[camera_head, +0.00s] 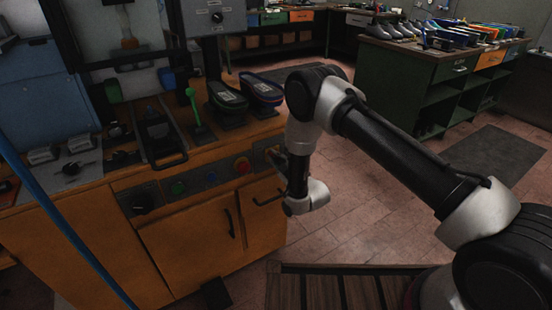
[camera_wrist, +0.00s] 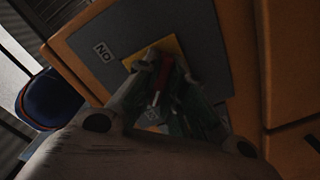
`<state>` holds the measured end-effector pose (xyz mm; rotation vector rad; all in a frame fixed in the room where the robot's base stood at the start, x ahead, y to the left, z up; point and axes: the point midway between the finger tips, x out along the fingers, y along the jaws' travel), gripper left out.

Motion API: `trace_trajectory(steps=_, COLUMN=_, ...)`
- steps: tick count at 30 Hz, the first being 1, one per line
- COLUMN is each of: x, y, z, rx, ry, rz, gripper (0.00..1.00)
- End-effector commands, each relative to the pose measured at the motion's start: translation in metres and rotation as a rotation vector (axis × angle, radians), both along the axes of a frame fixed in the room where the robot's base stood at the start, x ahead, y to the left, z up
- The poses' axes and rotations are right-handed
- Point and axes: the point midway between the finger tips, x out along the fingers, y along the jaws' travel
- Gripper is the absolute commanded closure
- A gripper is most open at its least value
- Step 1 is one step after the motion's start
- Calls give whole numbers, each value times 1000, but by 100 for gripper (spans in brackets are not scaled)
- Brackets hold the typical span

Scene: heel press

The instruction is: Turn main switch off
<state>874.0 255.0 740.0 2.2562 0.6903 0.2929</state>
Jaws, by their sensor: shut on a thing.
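The main switch shows in the wrist view as a narrow red handle (camera_wrist: 166,74) in front of a yellow plate (camera_wrist: 172,44). The plate sits on a grey panel (camera_wrist: 195,30), with a small white label (camera_wrist: 103,50) reading ON, turned in the picture. My gripper (camera_wrist: 164,98) is shut on the red handle, its dark fingers covering much of the switch. In the head view my gripper (camera_head: 274,157) is at the right end of the orange cabinet's front (camera_head: 190,235), partly hidden by my wrist. The switch cannot be made out there.
The cabinet front carries a red button (camera_head: 242,165), a green button (camera_head: 179,187) and a black knob (camera_head: 143,199). A green workbench (camera_head: 420,85) stands behind my arm. The floor between is open.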

Motion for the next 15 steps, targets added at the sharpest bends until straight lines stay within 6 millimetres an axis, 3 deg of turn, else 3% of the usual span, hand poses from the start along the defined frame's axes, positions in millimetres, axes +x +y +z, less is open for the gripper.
trace_trajectory(steps=5, x=-1, y=0, z=-1, rx=-3, ry=2, rz=1, gripper=100)
trace_trajectory(steps=6, x=-1, y=0, z=-1, rx=-3, ry=2, rz=1, gripper=83)
trace_trajectory(steps=9, x=-1, y=0, z=-1, rx=-2, ry=2, rz=0, gripper=67)
trace_trajectory(steps=15, x=0, y=0, z=-1, rx=-1, ry=1, rz=0, gripper=67)
